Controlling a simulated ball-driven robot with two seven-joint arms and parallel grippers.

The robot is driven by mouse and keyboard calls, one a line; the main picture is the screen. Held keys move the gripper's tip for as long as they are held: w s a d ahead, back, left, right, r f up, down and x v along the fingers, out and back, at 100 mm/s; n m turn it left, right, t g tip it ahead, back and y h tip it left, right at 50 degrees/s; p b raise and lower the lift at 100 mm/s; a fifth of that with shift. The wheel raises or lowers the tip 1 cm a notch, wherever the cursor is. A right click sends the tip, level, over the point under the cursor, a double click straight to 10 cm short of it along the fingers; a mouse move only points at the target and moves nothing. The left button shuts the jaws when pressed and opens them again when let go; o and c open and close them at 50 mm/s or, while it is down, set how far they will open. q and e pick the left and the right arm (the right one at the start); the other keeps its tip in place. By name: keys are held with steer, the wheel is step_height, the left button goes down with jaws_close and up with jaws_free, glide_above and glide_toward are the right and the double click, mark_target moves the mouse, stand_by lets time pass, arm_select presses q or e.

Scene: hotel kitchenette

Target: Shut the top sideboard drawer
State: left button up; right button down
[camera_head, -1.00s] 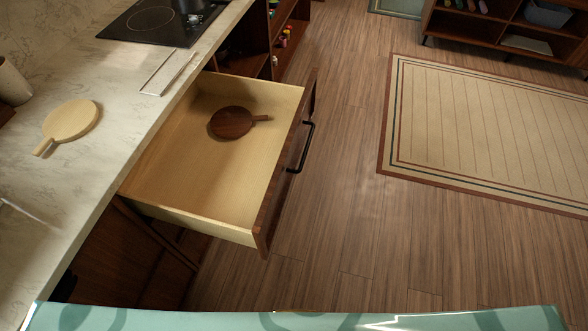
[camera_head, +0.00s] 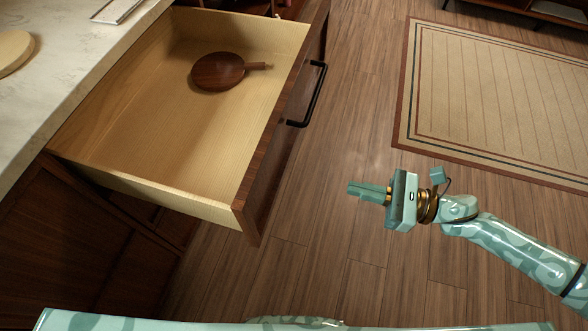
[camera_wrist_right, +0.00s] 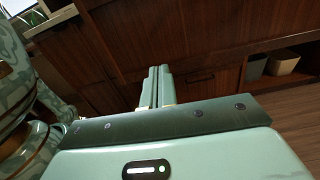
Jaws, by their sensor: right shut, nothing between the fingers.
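The top sideboard drawer (camera_head: 268,150) stands pulled far out from under the counter in the head view. Its dark wooden front faces right and carries a black bar handle (camera_head: 316,96). A dark round wooden board (camera_head: 217,72) with a short handle lies inside the drawer. My right gripper (camera_head: 350,189) is shut and empty, to the right of the drawer front and apart from it, with its fingers pointing left toward it. In the right wrist view the closed fingers (camera_wrist_right: 157,86) point at dark wooden fronts. My left gripper is not in view.
A pale marble counter (camera_head: 60,85) runs above the drawer on the left, with a light round board (camera_head: 12,50) on it. A striped rug (camera_head: 490,100) lies on the wooden floor at the right. The floor between drawer and rug is clear.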

mark_target(279, 168)
steer(key=b+x, duration=0.1)
steer(key=x, duration=1.2)
steer(key=shift+w+a+f, duration=0.1)
steer(key=shift+w+a, duration=0.1)
steer(key=shift+a, duration=0.3)
